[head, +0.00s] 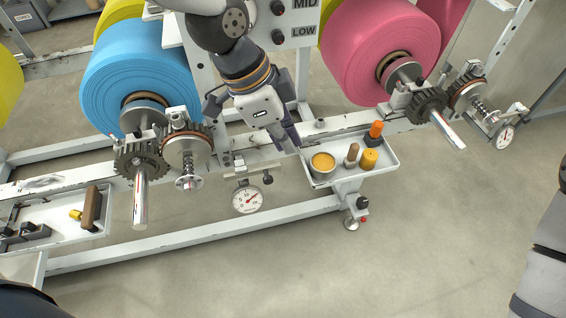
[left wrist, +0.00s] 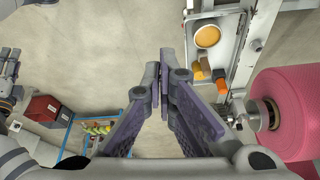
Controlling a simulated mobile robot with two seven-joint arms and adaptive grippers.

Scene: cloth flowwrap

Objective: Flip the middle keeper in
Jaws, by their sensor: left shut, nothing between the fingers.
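My left gripper (head: 291,138) comes down over the white rail at the middle of the head view, just left of the small parts tray. Its fingers are shut and empty; the closed fingers also show in the left wrist view (left wrist: 161,78). A small metal bracket with a dark-ended bar (head: 258,171) sits at the rail above a round dial gauge (head: 247,199), left of the gripper. I cannot tell for sure which part is the middle keeper; the gripper and arm cover part of the rail.
The white tray (head: 386,147) holds an orange-filled bowl (head: 323,163), a yellow cylinder (head: 369,159) and small tools. A blue roll (head: 140,75) and a pink roll (head: 378,50) stand behind. Gears and shafts (head: 140,195) stick out left and right. The floor in front is clear.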

